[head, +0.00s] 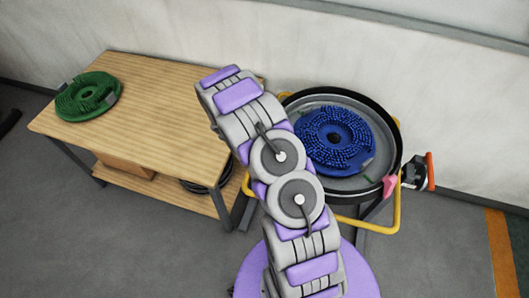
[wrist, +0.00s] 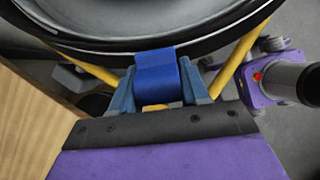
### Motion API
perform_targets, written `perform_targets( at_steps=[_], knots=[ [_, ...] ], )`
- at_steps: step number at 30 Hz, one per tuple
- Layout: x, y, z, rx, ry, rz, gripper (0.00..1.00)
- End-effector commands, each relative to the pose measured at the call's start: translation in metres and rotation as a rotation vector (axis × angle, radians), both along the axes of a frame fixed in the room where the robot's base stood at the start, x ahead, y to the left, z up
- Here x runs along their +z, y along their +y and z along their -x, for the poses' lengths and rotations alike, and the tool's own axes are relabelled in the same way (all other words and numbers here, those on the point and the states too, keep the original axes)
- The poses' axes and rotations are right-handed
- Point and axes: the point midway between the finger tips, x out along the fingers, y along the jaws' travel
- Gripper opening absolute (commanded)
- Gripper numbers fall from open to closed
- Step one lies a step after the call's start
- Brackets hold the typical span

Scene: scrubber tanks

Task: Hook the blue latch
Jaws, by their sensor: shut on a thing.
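The blue latch (wrist: 158,80) is on the outside of the tank's dark rim (wrist: 125,44) in the wrist view. My gripper (wrist: 158,88) has one blue-grey finger on each side of the latch and is shut on it. The latch's upper end touches the rim; I cannot tell whether it is hooked. In the head view the round tank (head: 392,130) stands right of my arm, with a blue bristled disc (head: 335,140) inside. My arm hides the tank's left edge, and neither the latch nor my gripper shows there.
A wooden table (head: 150,105) stands left of the tank, with a green bristled disc (head: 88,96) on it. Yellow tubing (head: 396,215) surrounds the tank's base. A pink piece (head: 390,186) and an orange-ended part (head: 430,170) stick out at the tank's right. Grey floor is open in front.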

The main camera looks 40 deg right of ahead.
Motion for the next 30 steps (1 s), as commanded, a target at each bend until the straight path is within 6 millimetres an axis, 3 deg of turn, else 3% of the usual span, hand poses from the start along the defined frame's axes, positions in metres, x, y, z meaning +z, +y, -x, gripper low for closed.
perform_targets(
  at_steps=[14,15,21,30],
  knots=[
    [-0.0015,-0.0024,0.0007,0.0,-0.001,-0.016,0.0],
    [-0.0015,-0.0024,0.0006,0.0,-0.001,-0.016,0.46],
    [-0.0009,-0.0018,0.0015,0.0,-0.001,-0.015,0.65],
    [0.0022,0.0005,0.0014,0.0,-0.003,-0.014,0.66]
  ],
)
